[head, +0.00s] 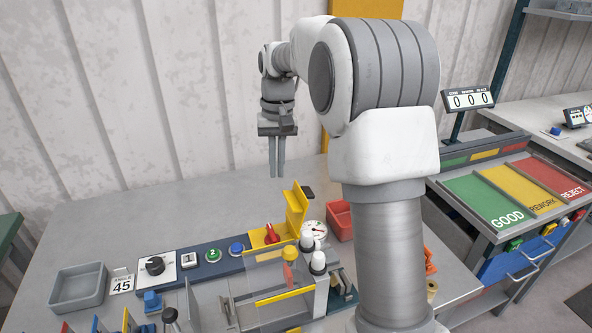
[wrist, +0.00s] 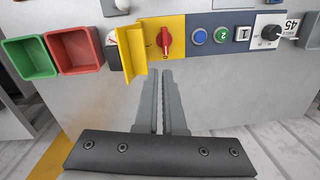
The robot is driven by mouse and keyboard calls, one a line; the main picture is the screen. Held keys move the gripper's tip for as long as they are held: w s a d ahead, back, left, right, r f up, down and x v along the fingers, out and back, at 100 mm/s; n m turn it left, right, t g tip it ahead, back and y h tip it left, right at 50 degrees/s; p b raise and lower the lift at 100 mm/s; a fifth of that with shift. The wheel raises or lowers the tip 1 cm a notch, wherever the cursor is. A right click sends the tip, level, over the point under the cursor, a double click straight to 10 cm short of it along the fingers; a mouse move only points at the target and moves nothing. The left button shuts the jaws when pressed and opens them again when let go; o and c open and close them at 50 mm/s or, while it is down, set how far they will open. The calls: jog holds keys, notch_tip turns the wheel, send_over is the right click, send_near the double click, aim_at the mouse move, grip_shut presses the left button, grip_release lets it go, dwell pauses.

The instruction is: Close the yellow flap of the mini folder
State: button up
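The yellow flap (head: 296,206) stands upright at the right edge of a yellow plate (head: 258,239) that carries a red rotary switch (head: 271,234). In the wrist view the flap (wrist: 131,52) stands out beside the red switch (wrist: 163,40), which is uncovered. My gripper (head: 277,176) hangs above and behind the bench equipment, fingers pointing down, apart from the flap. In the wrist view its fingertips (wrist: 161,74) show a narrow gap with nothing between them, with the flap beyond them and slightly left.
A dark blue control panel (head: 222,265) with buttons and a black dial (head: 155,266) adjoins the yellow plate. A round gauge (head: 315,231) and a red bin (head: 341,220) are right of the flap. A clear-sided fixture (head: 262,285) stands in front. Bench behind the panel is bare.

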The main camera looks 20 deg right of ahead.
jog(key=d+m+y+p, duration=0.1)
jog(key=d+m+p, duration=0.1)
jog(key=d+m, duration=0.1)
jog(key=d+r+m+y+p, duration=0.1)
jog(key=d+m+p, duration=0.1)
jog(key=d+m, duration=0.1)
jog(key=d+m+y+p, duration=0.1)
jog(key=d+m+p, duration=0.1)
jog(key=d, duration=0.3)
jog(key=shift+w+d+r+m+g+p, duration=0.2)
jog(key=shift+m+g+p, duration=0.1)
jog(key=shift+m, duration=0.1)
grip_shut()
jog(key=s+d+m+y+p, duration=0.1)
jog(key=d+m+y+p, duration=0.1)
jog(key=d+m+p, duration=0.4)
jog(key=a+f+m+t, duration=0.1)
jog(key=a+f, duration=0.5)
jog(key=f, duration=0.2)
jog(key=shift+s+a+f, duration=0.2)
jog(key=shift+s, duration=0.05)
jog(key=shift+a+r+h, duration=0.3)
jog(key=shift+a, duration=0.1)
